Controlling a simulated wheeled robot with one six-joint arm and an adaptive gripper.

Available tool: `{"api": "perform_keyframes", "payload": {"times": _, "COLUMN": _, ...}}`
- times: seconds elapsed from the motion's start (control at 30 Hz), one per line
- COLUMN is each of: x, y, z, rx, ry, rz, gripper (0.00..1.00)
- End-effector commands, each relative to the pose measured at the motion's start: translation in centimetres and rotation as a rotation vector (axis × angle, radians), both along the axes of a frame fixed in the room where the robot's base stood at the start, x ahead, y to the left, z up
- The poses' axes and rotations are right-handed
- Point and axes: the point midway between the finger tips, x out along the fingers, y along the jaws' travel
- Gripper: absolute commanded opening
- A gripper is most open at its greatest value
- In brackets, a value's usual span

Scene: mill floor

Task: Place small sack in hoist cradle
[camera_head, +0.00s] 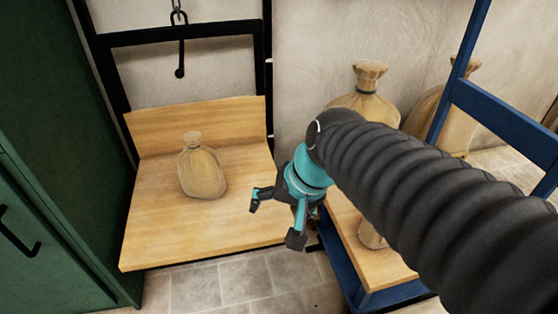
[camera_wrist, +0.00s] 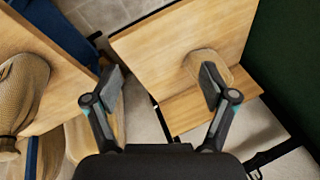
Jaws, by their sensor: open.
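A small tan sack (camera_head: 201,167) with a tied neck stands on the wooden platform of the hoist cradle (camera_head: 150,235). The cradle has a wooden back board and a black frame, with a hook hanging above. My gripper (camera_head: 273,222) is open and empty, to the right of the small sack and apart from it, near the cradle's right edge. In the wrist view my gripper (camera_wrist: 165,85) has its fingers wide apart. The cradle platform (camera_wrist: 160,55) shows beyond them, and the sack (camera_wrist: 207,68) is partly hidden behind the right finger.
A blue-framed trolley (camera_head: 365,300) with a wooden deck stands right of the cradle; my arm hides much of it. Larger sacks (camera_head: 368,82) stand behind it against the wall. A green cabinet (camera_head: 60,150) borders the left. Tiled floor (camera_head: 225,290) shows in front.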

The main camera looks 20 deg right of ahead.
Motion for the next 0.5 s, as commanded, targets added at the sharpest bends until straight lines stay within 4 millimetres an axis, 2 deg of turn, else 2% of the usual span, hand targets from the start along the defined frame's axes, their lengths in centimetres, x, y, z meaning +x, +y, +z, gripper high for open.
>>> {"api": "perform_keyframes", "payload": {"times": 0.1, "x": -2.1, "y": -1.9, "z": 0.4, "rx": -0.155, "ry": -0.083, "rz": 0.108, "gripper": 0.84}}
{"api": "perform_keyframes", "payload": {"times": 0.2, "x": -3.2, "y": -3.2, "z": 0.6, "rx": -0.261, "ry": -0.131, "rz": 0.178, "gripper": 0.84}}
{"api": "perform_keyframes", "payload": {"times": 0.3, "x": -3.9, "y": -4.1, "z": 0.8, "rx": -0.333, "ry": -0.162, "rz": 0.224, "gripper": 0.84}}
{"api": "perform_keyframes", "payload": {"times": 0.5, "x": -4.3, "y": -4.5, "z": 0.8, "rx": -0.384, "ry": -0.179, "rz": 0.255, "gripper": 0.84}}
